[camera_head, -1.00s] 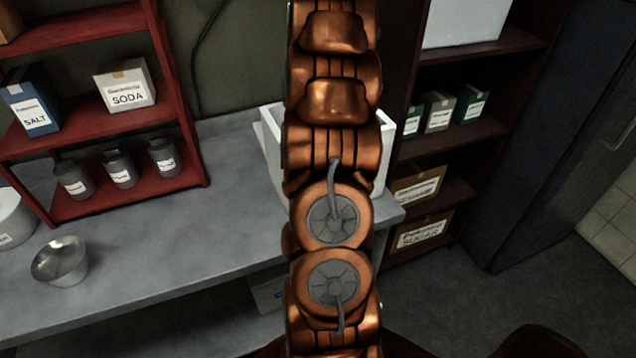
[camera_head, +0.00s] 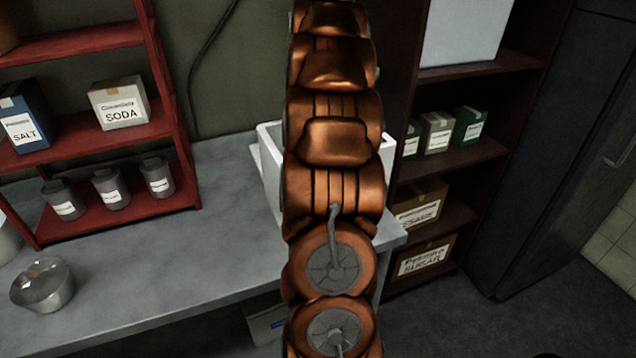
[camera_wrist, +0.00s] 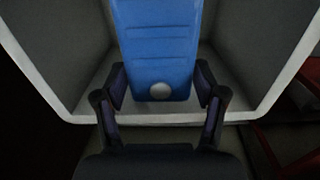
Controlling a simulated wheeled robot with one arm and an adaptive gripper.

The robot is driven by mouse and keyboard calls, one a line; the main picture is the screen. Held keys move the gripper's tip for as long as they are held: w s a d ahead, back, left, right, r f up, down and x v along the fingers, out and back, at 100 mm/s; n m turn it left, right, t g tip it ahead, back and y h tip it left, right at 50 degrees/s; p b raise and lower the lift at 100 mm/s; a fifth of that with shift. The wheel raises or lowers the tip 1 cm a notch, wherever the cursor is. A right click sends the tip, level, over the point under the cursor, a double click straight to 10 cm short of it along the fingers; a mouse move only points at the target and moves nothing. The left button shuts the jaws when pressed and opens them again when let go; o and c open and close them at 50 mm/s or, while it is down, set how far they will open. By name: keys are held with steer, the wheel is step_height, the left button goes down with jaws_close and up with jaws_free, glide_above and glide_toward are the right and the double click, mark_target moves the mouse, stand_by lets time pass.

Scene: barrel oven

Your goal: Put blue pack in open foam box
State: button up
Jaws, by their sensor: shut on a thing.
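The blue pack (camera_wrist: 157,45) is between the two fingers of my gripper (camera_wrist: 161,88) in the wrist view. The fingers are shut on its near end, beside a pale round spot. The white open foam box (camera_wrist: 40,83) surrounds the pack in that view, with walls to its left and right and the near rim below. I cannot tell how deep the pack is in the opening. In the head view the foam box (camera_head: 268,170) stands at the right end of the grey counter, mostly behind my arm. The gripper and pack are hidden there.
A red shelf (camera_head: 180,135) with boxes and jars stands on the left of the counter (camera_head: 150,265). A metal bowl (camera_head: 42,285) sits at the counter's left. A dark shelf (camera_head: 470,155) with boxes stands to the right. The counter between bowl and foam box is clear.

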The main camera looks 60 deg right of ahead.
step_height(320, 180, down, 18)
steer(key=p, duration=0.3)
steer(key=shift+r+p, duration=0.25)
steer(key=shift+p, duration=0.1)
steer(key=shift+f, duration=0.1)
steer(key=o, duration=1.5)
steer(key=shift+o, duration=0.2)
step_height(320, 180, up, 12)
steer(key=b, duration=0.2)
steer(key=shift+b, duration=0.3)
